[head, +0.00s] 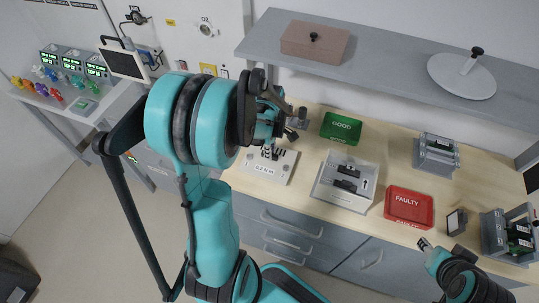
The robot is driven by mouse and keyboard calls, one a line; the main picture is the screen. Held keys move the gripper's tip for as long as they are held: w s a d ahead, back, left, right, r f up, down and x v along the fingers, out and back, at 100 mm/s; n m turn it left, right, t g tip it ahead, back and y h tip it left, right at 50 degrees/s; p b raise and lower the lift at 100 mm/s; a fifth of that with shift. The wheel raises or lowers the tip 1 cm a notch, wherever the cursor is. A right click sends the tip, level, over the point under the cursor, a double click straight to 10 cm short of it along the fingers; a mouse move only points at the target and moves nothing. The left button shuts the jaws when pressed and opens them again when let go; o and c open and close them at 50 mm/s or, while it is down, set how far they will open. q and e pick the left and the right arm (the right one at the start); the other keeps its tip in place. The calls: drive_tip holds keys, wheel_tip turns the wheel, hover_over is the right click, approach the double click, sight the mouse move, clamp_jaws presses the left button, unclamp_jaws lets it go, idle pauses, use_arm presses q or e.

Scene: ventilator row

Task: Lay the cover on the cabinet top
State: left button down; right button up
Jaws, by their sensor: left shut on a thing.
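A pale plate with dark slots and lettering, which looks like the cover (266,171), is at the left part of the wooden worktop of the grey-blue cabinet (318,137). My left gripper (277,143) is over the plate's back edge, shut on it as far as I can see. My arm hides part of the grip. I cannot tell whether the plate touches the worktop. A pale open housing (326,190) with black parts in it stands to the right. My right gripper (427,246) is at the worktop's front edge, apart from everything; its jaws are unclear.
A green GOOD tray (341,128) and a red FAULTY tray (409,206) sit on the worktop. Grey holders (436,154) stand at the right. A shelf (385,76) above carries a brown box (316,47) and a white disc (461,82).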

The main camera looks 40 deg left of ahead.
use_arm(q)
drive_tip(key=shift+w+f, duration=0.1)
drive_tip(key=shift+f, duration=0.65)
drive_tip(key=shift+f, duration=0.1)
drive_tip(key=c, duration=1.5)
unclamp_jaws()
drive_tip(key=shift+c, duration=0.2)
